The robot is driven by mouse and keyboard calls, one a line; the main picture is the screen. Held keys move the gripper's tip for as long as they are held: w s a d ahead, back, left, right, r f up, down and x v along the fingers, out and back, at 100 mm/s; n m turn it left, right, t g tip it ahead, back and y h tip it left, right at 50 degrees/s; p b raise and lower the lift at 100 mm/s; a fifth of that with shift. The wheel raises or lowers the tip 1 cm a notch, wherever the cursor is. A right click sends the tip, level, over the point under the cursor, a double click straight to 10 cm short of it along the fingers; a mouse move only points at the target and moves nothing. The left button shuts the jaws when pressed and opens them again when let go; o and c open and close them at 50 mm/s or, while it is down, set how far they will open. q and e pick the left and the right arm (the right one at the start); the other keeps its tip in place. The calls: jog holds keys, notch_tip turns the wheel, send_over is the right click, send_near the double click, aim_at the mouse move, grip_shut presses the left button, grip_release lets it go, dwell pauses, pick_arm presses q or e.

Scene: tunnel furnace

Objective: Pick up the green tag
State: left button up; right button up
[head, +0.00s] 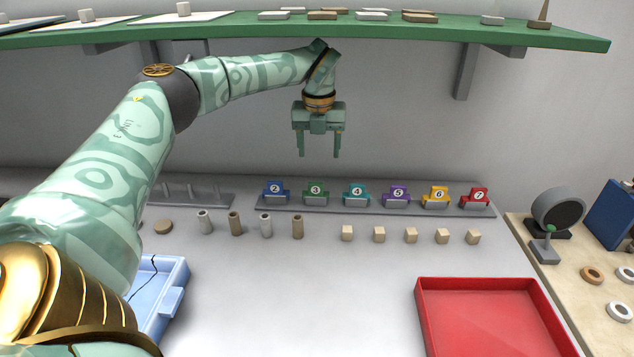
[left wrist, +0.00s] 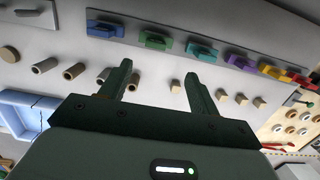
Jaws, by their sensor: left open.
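The green tag (head: 316,189), marked 3, stands upright in a slot of the long grey rack (head: 380,206), between the blue tag (head: 275,188) and the teal tag (head: 357,190). It also shows in the left wrist view as a green piece (left wrist: 155,40) beyond my fingertips. My left gripper (head: 320,155) is open and empty, fingers pointing down, above the green tag in the head view and apart from it. In the left wrist view its two fingers (left wrist: 158,70) are spread with nothing between them. My right gripper is in neither view.
Purple, yellow and red tags fill the rack's right part. Several small cylinders (head: 235,223) and wooden cubes (head: 410,235) stand in front. A green shelf (head: 400,32) hangs above. A blue tray (head: 172,300) and a red tray (head: 428,312) lie nearer.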

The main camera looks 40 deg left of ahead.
aim_at(316, 183)
pick_arm(q)
jog(key=f+b, duration=0.1)
jog(key=f, duration=0.1)
jog(key=f+b, duration=0.1)
jog(key=f, duration=0.1)
jog(key=w+a+f+b, duration=0.1)
jog(key=f, duration=0.2)
jog(key=f+b, duration=0.2)
jog(key=f, duration=0.1)
jog(key=f+b, duration=0.1)
jog(key=shift+a+f, duration=0.35)
jog(key=shift+a, duration=0.05)
jog(key=shift+f, duration=0.25)
jog(key=shift+r, duration=0.2)
jog(key=c, duration=1.1)
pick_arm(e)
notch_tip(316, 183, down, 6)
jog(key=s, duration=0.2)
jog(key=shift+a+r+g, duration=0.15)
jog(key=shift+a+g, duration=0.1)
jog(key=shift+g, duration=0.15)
